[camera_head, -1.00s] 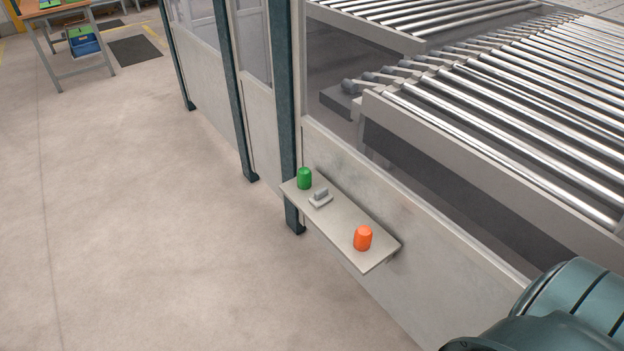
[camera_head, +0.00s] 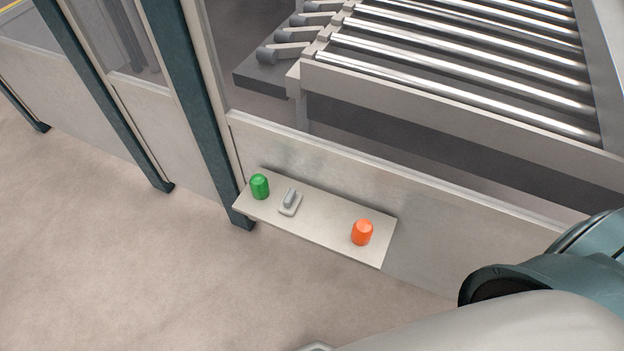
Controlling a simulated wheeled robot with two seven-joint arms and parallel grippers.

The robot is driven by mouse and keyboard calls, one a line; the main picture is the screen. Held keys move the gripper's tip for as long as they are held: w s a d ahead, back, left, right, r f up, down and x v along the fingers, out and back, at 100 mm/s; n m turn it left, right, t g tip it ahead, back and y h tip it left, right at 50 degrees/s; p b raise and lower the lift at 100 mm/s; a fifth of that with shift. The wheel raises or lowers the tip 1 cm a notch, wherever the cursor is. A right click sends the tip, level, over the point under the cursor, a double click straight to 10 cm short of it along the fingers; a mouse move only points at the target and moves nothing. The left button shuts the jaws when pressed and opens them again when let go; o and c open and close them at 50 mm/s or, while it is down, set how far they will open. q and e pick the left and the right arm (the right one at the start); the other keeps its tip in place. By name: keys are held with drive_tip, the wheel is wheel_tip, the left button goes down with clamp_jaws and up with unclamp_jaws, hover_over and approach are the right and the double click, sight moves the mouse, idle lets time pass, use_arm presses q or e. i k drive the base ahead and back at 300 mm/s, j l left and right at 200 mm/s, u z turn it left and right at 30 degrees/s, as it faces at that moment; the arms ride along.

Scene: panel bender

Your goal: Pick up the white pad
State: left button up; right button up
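The white pad (camera_head: 290,208) looks like a small pale block with a raised grey grip on top. It lies on a narrow shelf (camera_head: 325,227) fixed to the fence panel, between a green cylinder and an orange cylinder, closer to the green one. Neither of my grippers is in view. Part of my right arm shows at the lower right, apart from the shelf.
The green cylinder (camera_head: 260,186) stands at the shelf's left end and the orange cylinder (camera_head: 362,232) near its right end. Dark fence posts (camera_head: 190,80) and panels run behind. A roller conveyor (camera_head: 460,70) lies beyond the fence. The floor (camera_head: 120,260) in front is clear.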

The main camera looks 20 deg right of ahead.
sight(290, 202)
drive_tip(key=i+j+z, duration=0.5)
drive_tip(key=j, duration=0.15)
drive_tip(key=j+z, duration=0.25)
drive_tip(key=i+j+z, duration=0.25)
drive_tip(key=j, duration=0.25)
drive_tip(key=k+l, duration=0.05)
drive_tip(key=k, duration=0.05)
